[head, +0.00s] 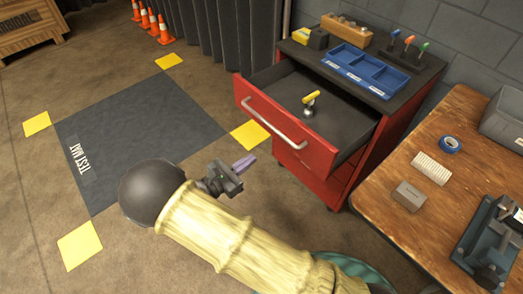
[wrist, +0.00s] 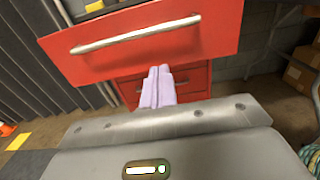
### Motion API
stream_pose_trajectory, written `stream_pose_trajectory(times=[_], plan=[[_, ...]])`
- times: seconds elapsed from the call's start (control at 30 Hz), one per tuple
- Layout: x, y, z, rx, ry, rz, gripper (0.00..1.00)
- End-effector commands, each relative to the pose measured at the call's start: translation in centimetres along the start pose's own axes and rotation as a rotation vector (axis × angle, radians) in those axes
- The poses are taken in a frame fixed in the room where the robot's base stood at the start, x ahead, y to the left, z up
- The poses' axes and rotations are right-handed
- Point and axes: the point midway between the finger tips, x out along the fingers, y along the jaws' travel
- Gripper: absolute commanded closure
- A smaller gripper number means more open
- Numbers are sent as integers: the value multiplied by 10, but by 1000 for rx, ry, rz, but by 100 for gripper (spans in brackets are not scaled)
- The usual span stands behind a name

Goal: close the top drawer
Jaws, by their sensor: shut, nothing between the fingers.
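The top drawer (head: 285,128) of the red cabinet (head: 362,160) is pulled well out, with a silver bar handle on its front. A small yellow and silver item (head: 310,103) stands inside it. In the wrist view the drawer front (wrist: 205,35) and its handle (wrist: 135,33) lie ahead of my gripper. My gripper (head: 246,162) is in front of the drawer, to the left of and below the handle in the head view. Its pale purple fingers (wrist: 158,86) are together and empty. They appear apart from the drawer front.
A blue tray (head: 362,71), a wooden block and several screwdrivers sit on the cabinet top. A wooden workbench (head: 440,180) stands to the right, with tape, a small box and a vise. The test mat (head: 130,135) and open floor lie left. Orange cones (head: 155,24) stand behind.

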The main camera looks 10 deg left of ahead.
Motion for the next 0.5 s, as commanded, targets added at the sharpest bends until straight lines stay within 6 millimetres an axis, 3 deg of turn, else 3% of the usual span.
stream_pose_trajectory(times=[0.5], plan=[[86,-1,-2,0,1,-5,100]])
